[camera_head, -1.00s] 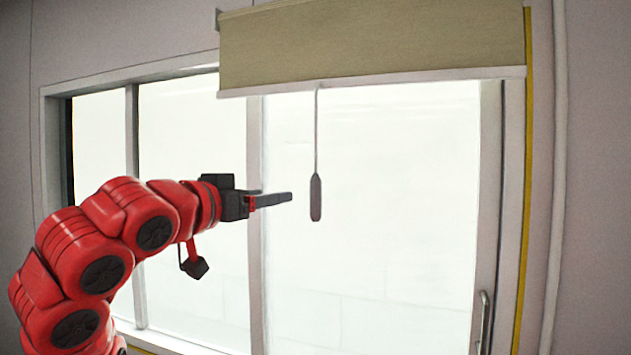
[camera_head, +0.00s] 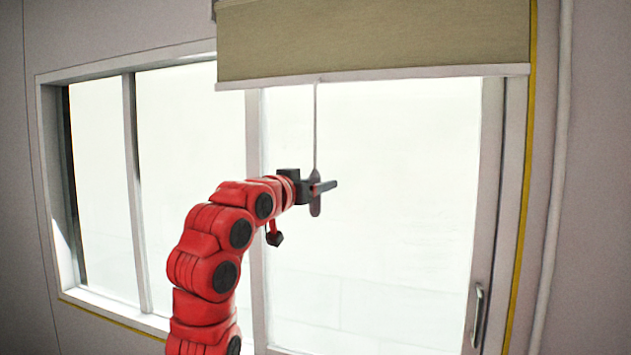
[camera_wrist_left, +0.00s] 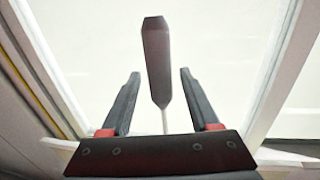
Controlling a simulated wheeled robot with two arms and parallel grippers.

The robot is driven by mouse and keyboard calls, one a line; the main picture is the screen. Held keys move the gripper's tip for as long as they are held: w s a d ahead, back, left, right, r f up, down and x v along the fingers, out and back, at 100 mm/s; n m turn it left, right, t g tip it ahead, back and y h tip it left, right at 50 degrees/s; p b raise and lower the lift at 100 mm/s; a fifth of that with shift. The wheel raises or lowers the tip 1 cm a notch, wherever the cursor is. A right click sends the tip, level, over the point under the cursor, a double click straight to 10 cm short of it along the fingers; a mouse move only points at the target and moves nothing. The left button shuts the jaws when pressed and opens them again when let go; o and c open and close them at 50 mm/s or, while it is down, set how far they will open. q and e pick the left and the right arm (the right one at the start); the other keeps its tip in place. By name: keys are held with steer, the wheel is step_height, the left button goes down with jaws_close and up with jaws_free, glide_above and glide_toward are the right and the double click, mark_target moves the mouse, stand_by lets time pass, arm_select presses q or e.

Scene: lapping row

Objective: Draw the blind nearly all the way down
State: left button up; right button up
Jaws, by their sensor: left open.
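The beige blind (camera_head: 372,40) hangs over the top part of the glass door, with a pale bar (camera_head: 372,76) along its lower edge. A thin cord (camera_head: 315,125) hangs from that bar and ends in a dark grey pull handle (camera_head: 315,209). My left gripper (camera_head: 324,187) is at the handle, hiding its upper part in the head view. In the left wrist view, the handle (camera_wrist_left: 157,62) stands between the two open fingers of my left gripper (camera_wrist_left: 158,85), with gaps on both sides. My right gripper is not in view.
The glass door has a metal handle (camera_head: 477,315) at lower right. A white pipe (camera_head: 553,190) and a yellow strip (camera_head: 520,210) run down the wall on the right. A side window (camera_head: 105,190) is at left. The space before the glass looks clear.

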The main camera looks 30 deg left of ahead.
arm_select(q)
jaws_close()
stand_by(1.4)
